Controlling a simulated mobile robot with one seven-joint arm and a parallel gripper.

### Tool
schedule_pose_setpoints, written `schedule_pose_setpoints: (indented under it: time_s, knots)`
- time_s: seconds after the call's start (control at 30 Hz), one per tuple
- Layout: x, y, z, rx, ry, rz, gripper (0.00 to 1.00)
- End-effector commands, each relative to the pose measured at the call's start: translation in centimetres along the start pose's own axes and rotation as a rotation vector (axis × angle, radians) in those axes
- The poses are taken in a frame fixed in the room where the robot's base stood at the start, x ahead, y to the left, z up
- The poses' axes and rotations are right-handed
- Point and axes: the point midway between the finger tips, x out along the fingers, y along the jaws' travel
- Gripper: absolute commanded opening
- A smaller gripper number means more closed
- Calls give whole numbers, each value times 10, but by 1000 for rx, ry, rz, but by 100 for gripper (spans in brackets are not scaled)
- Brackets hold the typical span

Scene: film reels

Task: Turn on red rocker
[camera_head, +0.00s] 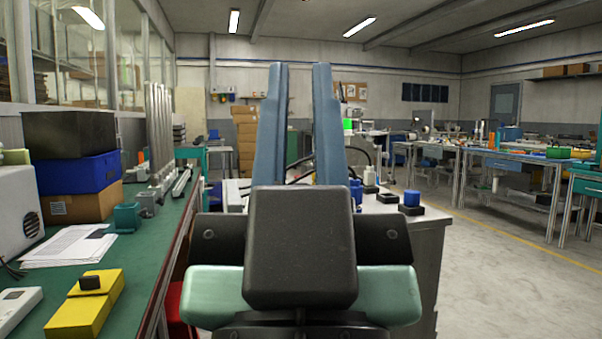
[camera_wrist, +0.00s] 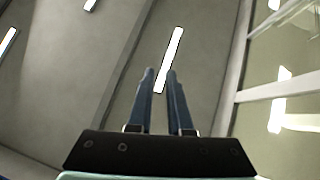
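I cannot make out a red rocker in either view. My gripper (camera_head: 298,68) stands upright in the middle of the head view, its two long blue fingers apart with nothing between them. It also shows in the wrist view (camera_wrist: 159,72), fingers apart and empty, against the ceiling and a lamp. The gripper hides part of a pale cabinet (camera_head: 428,255) and the things on its top. A yellow box (camera_head: 90,310) with a black knob or switch (camera_head: 89,283) lies on the left bench, well apart from the gripper.
The green-topped left bench (camera_head: 140,255) holds papers (camera_head: 68,246), a blue crate (camera_head: 78,175) and metal profiles. A blue piece on a black base (camera_head: 411,198) and a white bottle (camera_head: 369,178) stand on the cabinet. Floor at the right (camera_head: 500,285) is clear.

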Motion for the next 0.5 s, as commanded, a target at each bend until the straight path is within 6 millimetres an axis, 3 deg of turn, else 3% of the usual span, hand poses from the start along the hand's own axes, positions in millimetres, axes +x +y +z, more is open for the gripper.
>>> schedule_pose_setpoints:
  time_s: [0.1, 0.27, 0.5]
  knots:
    - [14, 0, -14, 0, 0, 0, 0]
    - [44, 0, -42, 0, 0, 0, 0]
    - [105, 0, -100, 0, 1, -1, 0]
